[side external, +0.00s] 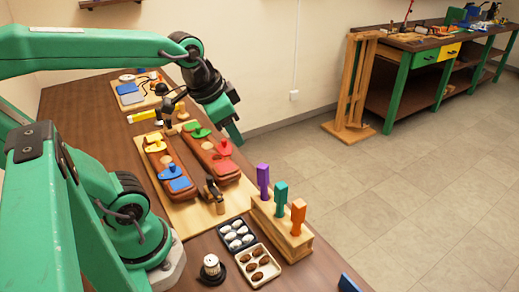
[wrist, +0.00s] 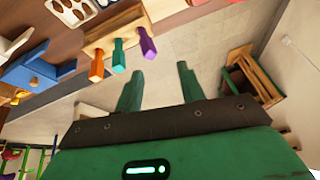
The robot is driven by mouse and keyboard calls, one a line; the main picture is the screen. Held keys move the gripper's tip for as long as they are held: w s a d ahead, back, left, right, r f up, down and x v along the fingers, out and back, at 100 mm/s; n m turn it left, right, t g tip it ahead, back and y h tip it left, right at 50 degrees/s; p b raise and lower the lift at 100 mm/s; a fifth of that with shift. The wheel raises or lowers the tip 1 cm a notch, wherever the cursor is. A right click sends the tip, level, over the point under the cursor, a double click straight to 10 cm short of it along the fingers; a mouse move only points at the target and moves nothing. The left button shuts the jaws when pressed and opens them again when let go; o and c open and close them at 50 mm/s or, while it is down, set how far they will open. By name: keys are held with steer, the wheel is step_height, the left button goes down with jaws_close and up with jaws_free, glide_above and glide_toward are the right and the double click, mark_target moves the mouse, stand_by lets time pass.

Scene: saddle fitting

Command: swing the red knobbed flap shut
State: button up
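The red knobbed flap (side external: 225,166) is on the near part of the right brown saddle block (side external: 205,150) in the side view. Its red knob stands up, but I cannot tell how far the flap is open. My gripper (side external: 235,136) is in the air above and just beyond the flap, apart from it. In the wrist view my gripper (wrist: 160,78) has its two green fingers spread with nothing between them. I cannot make out the red flap in the wrist view.
A green flap (side external: 199,131) is farther along the same block. The left block carries yellow (side external: 155,145) and blue (side external: 175,177) flaps. A wooden rack (side external: 282,230) with purple, teal and orange handles stands nearer, beside small trays (side external: 258,266). The air right of the table is clear.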

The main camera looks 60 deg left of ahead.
steer(key=w+a+f+m+g, duration=0.3)
steer(key=w+a+m, duration=0.25)
steer(key=a, duration=0.55)
steer(key=m+g, duration=0.2)
steer(key=m, duration=0.3)
glide_above(224, 140)
step_height(224, 140, down, 7)
steer(key=shift+a+r, duration=0.15)
steer(key=shift+r, duration=0.05)
steer(key=shift+f, duration=0.15)
steer(key=shift+f, duration=3.75)
jaws_close()
